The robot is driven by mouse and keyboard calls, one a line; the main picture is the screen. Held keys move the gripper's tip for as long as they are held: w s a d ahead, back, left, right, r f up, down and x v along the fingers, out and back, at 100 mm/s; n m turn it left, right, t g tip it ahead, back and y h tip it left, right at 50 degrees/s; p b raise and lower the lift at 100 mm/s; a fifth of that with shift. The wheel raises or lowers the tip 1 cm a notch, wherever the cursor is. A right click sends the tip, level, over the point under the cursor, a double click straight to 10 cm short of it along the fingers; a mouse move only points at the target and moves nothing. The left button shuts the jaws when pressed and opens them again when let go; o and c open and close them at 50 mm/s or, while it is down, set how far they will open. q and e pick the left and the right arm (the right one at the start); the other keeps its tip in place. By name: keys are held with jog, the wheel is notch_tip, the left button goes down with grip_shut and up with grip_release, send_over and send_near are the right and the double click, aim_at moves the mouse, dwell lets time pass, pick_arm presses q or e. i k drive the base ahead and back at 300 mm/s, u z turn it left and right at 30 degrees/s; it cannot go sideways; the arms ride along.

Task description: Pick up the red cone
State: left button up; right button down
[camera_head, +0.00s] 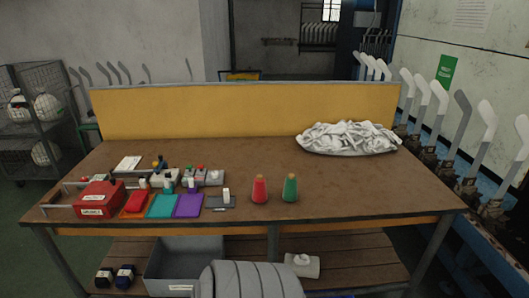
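The red cone (260,190) stands upright on the brown table (330,218), right of the middle of its front half. It has a tan tip and looks like a cone of red thread. A similar green cone (290,189) stands upright just to its right, with a small gap between them. Nothing touches or covers the red cone. Neither of my grippers shows in the head view.
A pile of white cloth (346,138) lies at back right. A yellow panel (240,111) closes the back. Table front right is clear.

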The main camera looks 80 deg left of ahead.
aim_at(260, 193)
jog(key=u, duration=0.6)
jog(key=i, duration=0.75)
jog(key=u, duration=0.85)
